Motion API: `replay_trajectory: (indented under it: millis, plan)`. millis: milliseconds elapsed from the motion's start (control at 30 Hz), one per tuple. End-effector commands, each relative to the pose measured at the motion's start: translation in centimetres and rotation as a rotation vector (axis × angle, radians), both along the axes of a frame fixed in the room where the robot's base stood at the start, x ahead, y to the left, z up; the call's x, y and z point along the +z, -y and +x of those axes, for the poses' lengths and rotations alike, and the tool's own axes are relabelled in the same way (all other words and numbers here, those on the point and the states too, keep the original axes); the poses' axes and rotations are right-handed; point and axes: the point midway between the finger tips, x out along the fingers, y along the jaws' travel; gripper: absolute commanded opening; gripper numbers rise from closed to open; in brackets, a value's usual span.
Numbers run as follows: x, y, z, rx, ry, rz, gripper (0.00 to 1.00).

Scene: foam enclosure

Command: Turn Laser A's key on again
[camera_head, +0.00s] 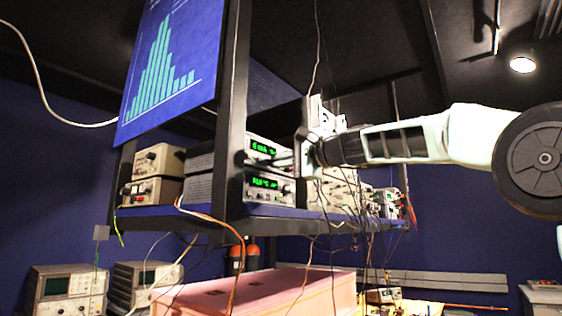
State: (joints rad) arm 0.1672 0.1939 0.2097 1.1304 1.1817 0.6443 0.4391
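Two stacked instruments with green lit displays stand on the shelf, the upper one (262,147) directly above the lower one (268,186). No label is readable, so I cannot tell which unit belongs to Laser A, and I cannot make out a key. My gripper (268,160) reaches in from the right, level with the lower part of the upper instrument's front. Its fingers point left and overlap that front in the picture. I cannot tell whether they touch it, or whether they are open or shut.
The blue shelf (230,211) has a dark upright post (232,110) just left of the displays. Loose cables (350,215) hang around the shelf's right part. Beige instruments (157,160) stand at the left. A pink foam box (255,292) lies below. A blue chart panel (170,70) hangs above.

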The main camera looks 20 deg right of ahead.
Motion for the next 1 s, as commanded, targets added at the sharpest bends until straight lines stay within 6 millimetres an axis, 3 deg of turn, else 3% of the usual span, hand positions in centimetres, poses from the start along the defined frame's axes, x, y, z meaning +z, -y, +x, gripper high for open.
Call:
replay_trajectory:
  millis: [333,400,433,767,1000]
  plan:
    - [0.0,0.0,0.0,-0.001,-0.002,0.002,0.00]
    - [0.0,0.0,0.0,-0.001,-0.002,0.002,0.25]
    - [0.0,0.0,0.0,-0.001,-0.002,0.002,0.27]
    - [-0.1,0.2,-0.2,-0.001,0.000,0.001,0.27]
    - [-0.4,2.4,-3.2,-0.005,0.003,0.000,0.27]
